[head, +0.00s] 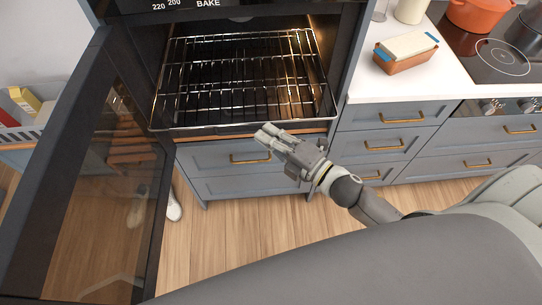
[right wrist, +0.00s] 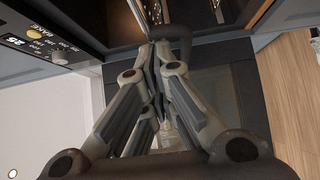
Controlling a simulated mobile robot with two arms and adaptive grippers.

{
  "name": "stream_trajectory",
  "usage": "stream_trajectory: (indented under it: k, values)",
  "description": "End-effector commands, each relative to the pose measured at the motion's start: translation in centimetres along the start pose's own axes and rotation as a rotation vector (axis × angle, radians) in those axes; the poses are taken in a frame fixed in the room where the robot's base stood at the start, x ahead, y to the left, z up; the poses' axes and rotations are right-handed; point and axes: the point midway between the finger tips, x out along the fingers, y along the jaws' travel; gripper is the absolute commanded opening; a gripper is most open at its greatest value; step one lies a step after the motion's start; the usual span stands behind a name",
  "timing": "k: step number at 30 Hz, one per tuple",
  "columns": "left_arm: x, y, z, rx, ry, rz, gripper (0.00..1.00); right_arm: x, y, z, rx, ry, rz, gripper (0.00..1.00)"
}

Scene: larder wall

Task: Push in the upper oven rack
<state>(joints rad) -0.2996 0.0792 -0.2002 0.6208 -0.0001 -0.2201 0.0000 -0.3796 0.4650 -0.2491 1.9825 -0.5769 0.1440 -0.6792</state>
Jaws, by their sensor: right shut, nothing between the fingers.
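The oven's wire rack (head: 245,75) shows in the head view, its front bar above the drawer front and seemingly out past the opening. Wires below it are hard to tell apart, so I cannot tell if a second rack lies there. My right gripper (head: 267,132) is shut and empty, its fingertips at the rack's front bar near the middle; I cannot tell whether they touch. In the right wrist view its closed fingers (right wrist: 155,55) point toward the dark oven. My left gripper is not in view.
The glass oven door (head: 95,195) stands open on the left. Grey drawers (head: 225,157) with brass handles lie below and right of the oven. A terracotta dish (head: 405,52) stands on the white counter (head: 365,82).

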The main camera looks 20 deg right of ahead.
Motion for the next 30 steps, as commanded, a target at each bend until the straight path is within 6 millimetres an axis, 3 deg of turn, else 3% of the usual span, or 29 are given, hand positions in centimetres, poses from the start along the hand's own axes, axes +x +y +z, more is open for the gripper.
stream_trajectory:
  k: [6, 15, 21, 30]
  values:
    - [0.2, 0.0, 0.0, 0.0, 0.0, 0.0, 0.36, 5.1, 0.2, 5.2, -0.009, -0.002, 0.004, 0.0]
    - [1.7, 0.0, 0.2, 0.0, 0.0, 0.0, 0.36, 10.7, -0.1, 10.8, -0.006, -0.003, 0.002, 0.0]
    - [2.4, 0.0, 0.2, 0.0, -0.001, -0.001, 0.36, 12.9, 0.0, 13.0, -0.003, -0.002, 0.002, 0.0]
    - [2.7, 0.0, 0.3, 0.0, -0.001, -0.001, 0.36, 14.1, 0.1, 14.2, -0.001, -0.002, 0.001, 0.0]
